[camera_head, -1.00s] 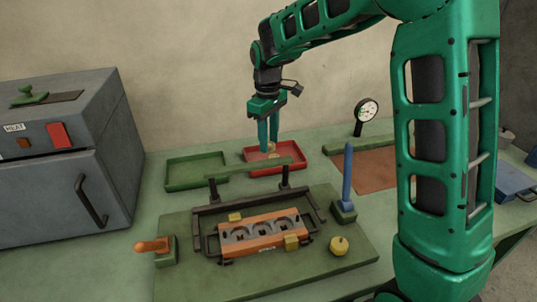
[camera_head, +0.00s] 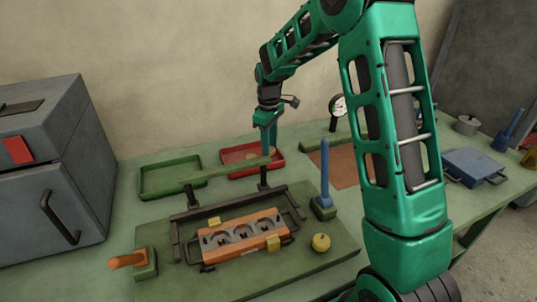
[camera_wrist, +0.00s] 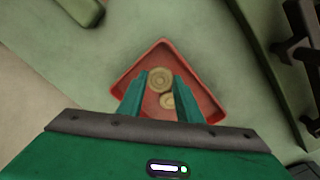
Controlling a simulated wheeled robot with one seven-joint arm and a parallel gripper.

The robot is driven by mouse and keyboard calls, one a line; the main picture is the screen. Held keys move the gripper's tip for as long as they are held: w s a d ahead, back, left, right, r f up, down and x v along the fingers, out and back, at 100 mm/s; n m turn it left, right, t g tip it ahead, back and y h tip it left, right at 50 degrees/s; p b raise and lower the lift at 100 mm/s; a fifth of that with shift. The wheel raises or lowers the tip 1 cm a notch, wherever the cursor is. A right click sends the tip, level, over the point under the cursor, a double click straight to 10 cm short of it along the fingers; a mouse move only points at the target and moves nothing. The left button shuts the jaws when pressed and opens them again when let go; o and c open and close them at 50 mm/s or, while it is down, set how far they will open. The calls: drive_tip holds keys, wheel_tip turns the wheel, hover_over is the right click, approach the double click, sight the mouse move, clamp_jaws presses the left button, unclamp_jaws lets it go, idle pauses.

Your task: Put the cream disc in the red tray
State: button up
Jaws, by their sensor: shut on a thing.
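The red tray (camera_head: 228,171) stands at the back of the bench and also shows in the wrist view (camera_wrist: 210,112). My gripper (camera_head: 268,150) points down over the right part of it. In the wrist view my fingers (camera_wrist: 161,84) are shut on a round cream disc (camera_wrist: 160,77), held between the tips. In the head view a small pale disc (camera_head: 251,156) shows in the tray. How high the held disc is above the tray floor is hard to tell.
A green tray (camera_head: 145,180) stands left of the red one. A dial gauge (camera_head: 338,106) stands behind right.

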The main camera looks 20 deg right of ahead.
drive_tip(key=shift+f, duration=1.85)
drive_tip(key=o, duration=0.7)
drive_tip(key=shift+f, duration=0.1)
drive_tip(key=shift+o, duration=0.2)
